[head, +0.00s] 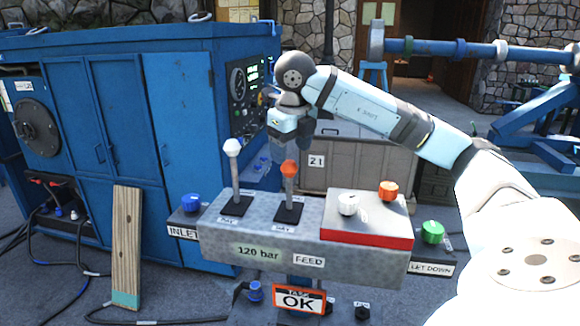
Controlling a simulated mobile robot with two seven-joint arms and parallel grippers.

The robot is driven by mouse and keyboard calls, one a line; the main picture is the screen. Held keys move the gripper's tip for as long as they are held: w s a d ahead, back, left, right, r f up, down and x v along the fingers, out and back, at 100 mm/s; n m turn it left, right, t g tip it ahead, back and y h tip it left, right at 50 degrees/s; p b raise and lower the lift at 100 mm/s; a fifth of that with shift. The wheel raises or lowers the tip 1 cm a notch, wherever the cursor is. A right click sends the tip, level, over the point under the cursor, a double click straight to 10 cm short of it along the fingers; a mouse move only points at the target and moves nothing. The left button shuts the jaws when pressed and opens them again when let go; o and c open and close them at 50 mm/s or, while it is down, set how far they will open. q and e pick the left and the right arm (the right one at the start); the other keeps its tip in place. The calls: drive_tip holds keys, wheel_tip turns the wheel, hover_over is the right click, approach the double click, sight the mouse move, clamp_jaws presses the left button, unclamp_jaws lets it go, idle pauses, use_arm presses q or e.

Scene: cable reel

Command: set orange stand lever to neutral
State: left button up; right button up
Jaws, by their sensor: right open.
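The orange-knobbed lever (289,170) stands nearly upright from its dark base plate on the grey control stand (225,250). A white-knobbed lever (234,165) stands to its left, also close to upright. My right gripper (291,150) points down just above the orange knob, with its fingers apart and nothing held. I cannot tell from this view whether a finger touches the knob or how far the gripper is in front of or behind it. The writing at the lever bases is too small to read surely. My left gripper is out of view.
The stand's raised red-edged block (367,240) carries a white knob (347,204) and an orange knob (388,190). A blue knob (191,203) and a green knob (433,231) flank it. A blue cabinet (110,120) is at left, a wooden crate (345,165) behind.

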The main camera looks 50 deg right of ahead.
drive_tip(key=p+v, duration=0.2)
drive_tip(key=v, duration=0.5)
drive_tip(key=shift+r+p, duration=0.3)
drive_tip(key=shift+r, duration=0.1)
drive_tip(key=shift+a, duration=0.1)
